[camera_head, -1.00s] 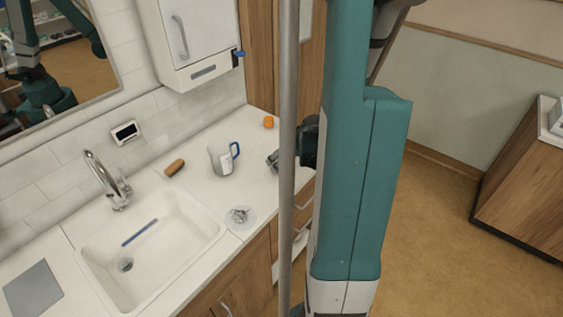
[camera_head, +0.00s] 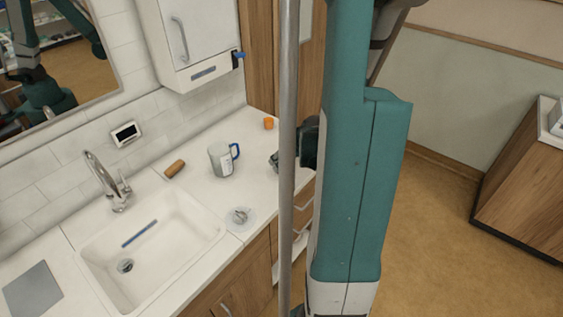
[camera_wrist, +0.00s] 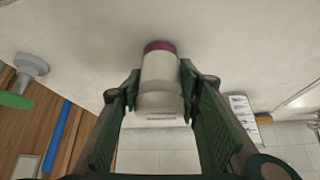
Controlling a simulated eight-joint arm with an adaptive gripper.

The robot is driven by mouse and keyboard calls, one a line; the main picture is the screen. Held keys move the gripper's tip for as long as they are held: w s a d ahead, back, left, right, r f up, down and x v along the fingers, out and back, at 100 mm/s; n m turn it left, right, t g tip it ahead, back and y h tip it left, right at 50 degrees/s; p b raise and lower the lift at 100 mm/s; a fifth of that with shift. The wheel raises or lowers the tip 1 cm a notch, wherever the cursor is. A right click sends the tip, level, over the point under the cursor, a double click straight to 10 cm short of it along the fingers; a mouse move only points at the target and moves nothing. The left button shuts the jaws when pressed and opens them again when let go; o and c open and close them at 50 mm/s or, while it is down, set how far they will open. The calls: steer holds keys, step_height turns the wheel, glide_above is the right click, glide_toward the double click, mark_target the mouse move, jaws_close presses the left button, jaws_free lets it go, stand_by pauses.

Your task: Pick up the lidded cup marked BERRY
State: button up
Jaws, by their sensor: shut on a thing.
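In the wrist view, a pale, whitish cup (camera_wrist: 160,75) with a magenta band at its far end sits between the two dark green fingers of my gripper (camera_wrist: 161,84). The fingers press on its sides, one left and one right. I cannot read any marking on it, so I cannot tell whether it says BERRY. In the head view my arm and a grey pole hide most of my gripper and the cup. Only a small dark part of the gripper (camera_head: 274,160) shows at the pole's left edge, over the counter.
On the white counter (camera_head: 200,195) stand a grey measuring mug with a blue handle (camera_head: 219,163), an orange cup (camera_head: 268,123), a brown roll (camera_head: 175,169) and a small clear dish (camera_head: 240,216). The sink (camera_head: 165,235) with its tap is at left. A cabinet (camera_head: 195,40) hangs above.

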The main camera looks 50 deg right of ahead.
steer(key=shift+r, duration=0.15)
steer(key=shift+r+p, duration=0.6)
steer(key=shift+r, duration=4.25)
